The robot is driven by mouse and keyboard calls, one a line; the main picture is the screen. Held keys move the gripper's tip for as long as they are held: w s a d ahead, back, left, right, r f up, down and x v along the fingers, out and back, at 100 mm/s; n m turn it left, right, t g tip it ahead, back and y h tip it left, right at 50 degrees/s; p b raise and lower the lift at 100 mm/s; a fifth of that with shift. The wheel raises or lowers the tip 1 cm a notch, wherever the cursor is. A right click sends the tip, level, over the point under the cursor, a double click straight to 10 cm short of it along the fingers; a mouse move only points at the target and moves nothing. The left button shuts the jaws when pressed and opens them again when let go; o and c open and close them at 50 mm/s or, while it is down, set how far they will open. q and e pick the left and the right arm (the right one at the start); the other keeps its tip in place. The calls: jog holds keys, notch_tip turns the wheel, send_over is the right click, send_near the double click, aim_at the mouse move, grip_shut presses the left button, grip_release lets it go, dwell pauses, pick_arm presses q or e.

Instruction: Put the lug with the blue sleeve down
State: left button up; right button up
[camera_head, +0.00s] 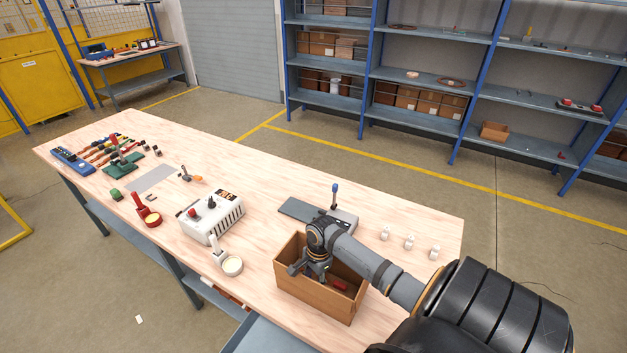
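I cannot make out a lug with a blue sleeve anywhere in the head view. My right gripper (310,275) points down into the open brown box (318,299) near the table's front edge. Its fingers are small and dark and partly hidden by the box and the arm, so I cannot tell whether they are open, shut or holding anything. A small red item (338,285) lies in the box beside the gripper. My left gripper is not in view.
Behind the box stands a grey device with a blue-tipped lever (335,188). Several small white pieces (409,242) stand to its right. A white control unit (212,217) and a white-handled tool (231,265) are left of the box. Tools and coloured parts crowd the far left.

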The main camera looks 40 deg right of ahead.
jog(key=o, duration=1.2)
jog(key=shift+f, duration=0.1)
jog(key=r, duration=0.4)
jog(key=d+r, duration=0.1)
jog(key=r, duration=0.7)
jog(key=shift+s+d+r, duration=0.1)
jog(key=shift+d, duration=0.1)
jog(key=shift+b, duration=0.35)
